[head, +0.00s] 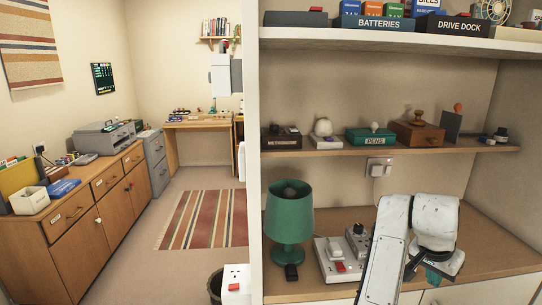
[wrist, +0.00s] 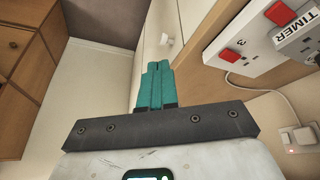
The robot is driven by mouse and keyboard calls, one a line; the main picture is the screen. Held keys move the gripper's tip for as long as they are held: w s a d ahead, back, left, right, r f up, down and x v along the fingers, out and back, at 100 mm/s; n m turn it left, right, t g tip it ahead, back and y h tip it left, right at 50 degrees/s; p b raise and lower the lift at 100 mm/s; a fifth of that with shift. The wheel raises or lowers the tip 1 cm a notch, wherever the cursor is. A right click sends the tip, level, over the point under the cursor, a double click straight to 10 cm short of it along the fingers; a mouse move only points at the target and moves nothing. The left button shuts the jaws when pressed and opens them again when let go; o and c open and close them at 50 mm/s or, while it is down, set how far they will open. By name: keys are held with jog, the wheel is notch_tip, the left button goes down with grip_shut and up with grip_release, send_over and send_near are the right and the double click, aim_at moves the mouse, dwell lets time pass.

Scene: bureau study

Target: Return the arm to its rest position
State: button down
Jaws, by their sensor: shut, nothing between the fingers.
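My gripper (wrist: 153,85) shows in the wrist view with its two teal fingers together and nothing between them. In the head view my gripper (head: 431,276) is partly hidden behind my white wrist and points down over the front of the lower shelf at the right. My arm is bent at the elbow in front of the shelf unit. The gripper is to the right of the white socket block (head: 330,262), apart from it as far as I can see.
A green lamp (head: 289,215) stands left of the socket block. A plug marked TIMER (wrist: 301,30) and a red switch (wrist: 229,55) are close by in the wrist view. The shelf above holds a teal PENS box (head: 371,138). Open floor with a striped rug (head: 205,219) lies left.

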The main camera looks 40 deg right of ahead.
jog(key=a+f+n+t, duration=0.2)
jog(key=a+f+n, duration=0.8)
jog(key=a+f, duration=0.3)
jog(key=s+a+f+n+y, duration=0.2)
jog(key=s+a+f+n, duration=0.1)
jog(key=a, duration=0.6)
jog(key=s+a+f+n+y, duration=0.2)
jog(key=s+a+f+n, duration=0.2)
jog(key=a, duration=0.5)
jog(key=s+f, duration=0.1)
jog(key=s, duration=0.1)
jog(key=shift+s+f+n, duration=0.15)
jog(key=shift+s+n, duration=0.15)
jog(key=c, duration=1.8)
grip_release()
jog(key=shift+c, duration=0.2)
